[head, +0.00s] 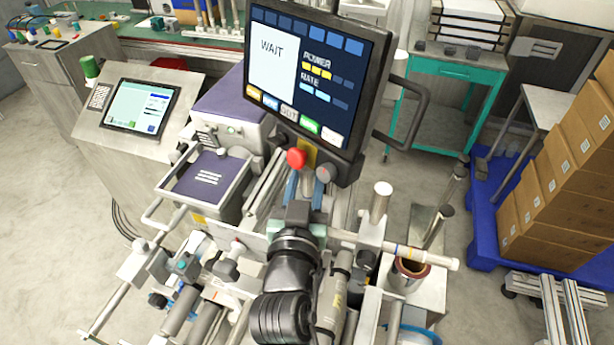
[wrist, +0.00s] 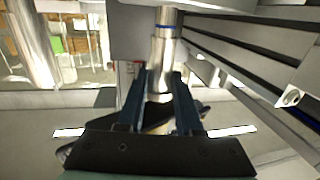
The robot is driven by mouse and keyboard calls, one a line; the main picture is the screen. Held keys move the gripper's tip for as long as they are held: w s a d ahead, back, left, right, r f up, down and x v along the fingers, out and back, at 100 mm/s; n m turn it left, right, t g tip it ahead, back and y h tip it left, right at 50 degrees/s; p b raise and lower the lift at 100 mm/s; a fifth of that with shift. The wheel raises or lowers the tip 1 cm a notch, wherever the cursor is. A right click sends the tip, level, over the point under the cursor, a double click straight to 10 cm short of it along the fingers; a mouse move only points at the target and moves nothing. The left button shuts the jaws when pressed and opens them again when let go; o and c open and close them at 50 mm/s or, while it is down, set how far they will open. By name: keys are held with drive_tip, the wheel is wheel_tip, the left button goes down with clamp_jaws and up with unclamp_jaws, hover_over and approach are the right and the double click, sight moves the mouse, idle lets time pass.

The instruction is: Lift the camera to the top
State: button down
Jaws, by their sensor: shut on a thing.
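My gripper (head: 305,186) reaches from the arm at the bottom centre to just below the large monitor. In the wrist view, its two dark blue fingers (wrist: 160,84) close on both sides of an upright silver cylinder (wrist: 160,55) with a blue ring near its top. This cylinder looks like the camera. Its lower end lies between the fingers, and its upper end runs up under a pale part at the picture's top edge. In the head view, my gripper and the machine parts hide most of it.
The monitor (head: 308,70) showing WAIT hangs right above my gripper, with a red knob (head: 296,158) below it. In the wrist view, metal rails (wrist: 250,60) run close on the right. Rollers and rods crowd the machine around my arm. Cardboard boxes (head: 560,170) stand at right.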

drive_tip(key=c, duration=0.6)
unclamp_jaws()
drive_tip(key=shift+w+r, duration=0.1)
drive_tip(key=shift+r, duration=0.8)
drive_tip(key=shift+d, duration=0.1)
drive_tip(key=shift+s+f, duration=0.15)
drive_tip(key=shift+s, duration=0.15)
drive_tip(key=s+b, duration=0.1)
drive_tip(key=s, duration=0.3)
drive_tip(key=s+a+b, duration=0.1)
drive_tip(key=s+b, duration=0.1)
drive_tip(key=s, duration=0.2)
drive_tip(key=s+a+f+b, duration=0.1)
drive_tip(key=s+b, duration=0.1)
drive_tip(key=s, duration=0.2)
drive_tip(key=shift+s, duration=0.15)
